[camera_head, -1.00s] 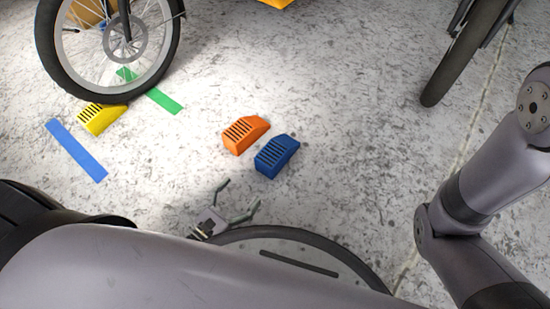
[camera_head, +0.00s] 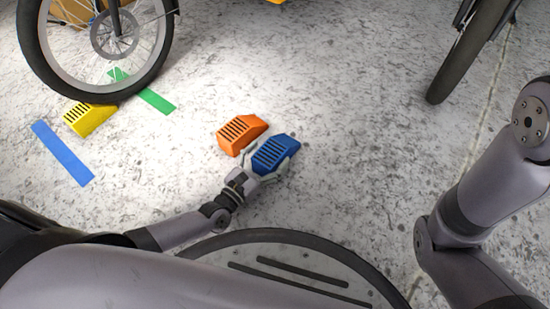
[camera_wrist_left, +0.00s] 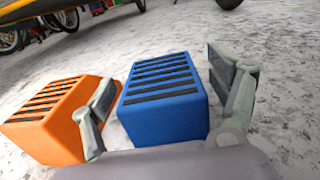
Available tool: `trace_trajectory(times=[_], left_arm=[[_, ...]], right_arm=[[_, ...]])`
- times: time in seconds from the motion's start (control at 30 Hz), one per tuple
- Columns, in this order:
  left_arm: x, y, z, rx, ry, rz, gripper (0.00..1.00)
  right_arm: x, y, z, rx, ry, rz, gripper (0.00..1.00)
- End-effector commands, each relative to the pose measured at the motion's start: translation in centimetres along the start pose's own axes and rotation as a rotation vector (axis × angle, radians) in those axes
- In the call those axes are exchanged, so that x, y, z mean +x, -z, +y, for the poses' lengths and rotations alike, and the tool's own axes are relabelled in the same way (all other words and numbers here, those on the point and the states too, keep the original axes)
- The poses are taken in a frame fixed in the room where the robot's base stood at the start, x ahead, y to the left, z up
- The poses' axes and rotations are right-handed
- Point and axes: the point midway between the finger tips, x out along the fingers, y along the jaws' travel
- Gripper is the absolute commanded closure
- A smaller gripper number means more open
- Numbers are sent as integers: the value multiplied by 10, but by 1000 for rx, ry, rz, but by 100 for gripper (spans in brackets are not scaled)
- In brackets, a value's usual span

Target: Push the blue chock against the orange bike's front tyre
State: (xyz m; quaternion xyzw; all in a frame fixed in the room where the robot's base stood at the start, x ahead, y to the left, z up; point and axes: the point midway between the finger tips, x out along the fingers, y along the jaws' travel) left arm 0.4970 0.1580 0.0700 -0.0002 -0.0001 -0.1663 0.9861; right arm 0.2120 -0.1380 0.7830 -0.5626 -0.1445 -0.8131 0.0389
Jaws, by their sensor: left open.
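The blue chock (camera_head: 276,152) lies on the floor in the middle of the head view, its slotted face toward my left gripper. My left gripper (camera_head: 268,158) is open, with one finger on each side of the blue chock. In the left wrist view the blue chock (camera_wrist_left: 163,98) sits between the two fingers of the left gripper (camera_wrist_left: 165,100); I cannot tell whether they touch it. A bike's tyre (camera_head: 90,96) stands at the upper left; its frame colour is mostly out of view. My right gripper is not in view.
An orange chock (camera_head: 240,133) lies close left of the blue one. A yellow chock (camera_head: 88,118) lies by the upper-left tyre. Blue tape (camera_head: 62,153) and green tape (camera_head: 155,100) mark the floor. Another tyre (camera_head: 465,55) stands at the upper right.

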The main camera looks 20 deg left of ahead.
Motion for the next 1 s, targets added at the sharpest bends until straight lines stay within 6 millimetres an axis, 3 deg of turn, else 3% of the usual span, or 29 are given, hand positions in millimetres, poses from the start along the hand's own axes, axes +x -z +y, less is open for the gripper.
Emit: trace_trajectory(times=[0.13, 0.4, 1.0], left_arm=[[17, 1, -1, -1, 0, -1, 18], [19, 0, 0, 0, 0, 1, 18], [18, 0, 0, 0, 0, 1, 58]], right_arm=[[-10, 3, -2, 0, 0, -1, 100], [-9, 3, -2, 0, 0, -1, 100], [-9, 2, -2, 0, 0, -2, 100]])
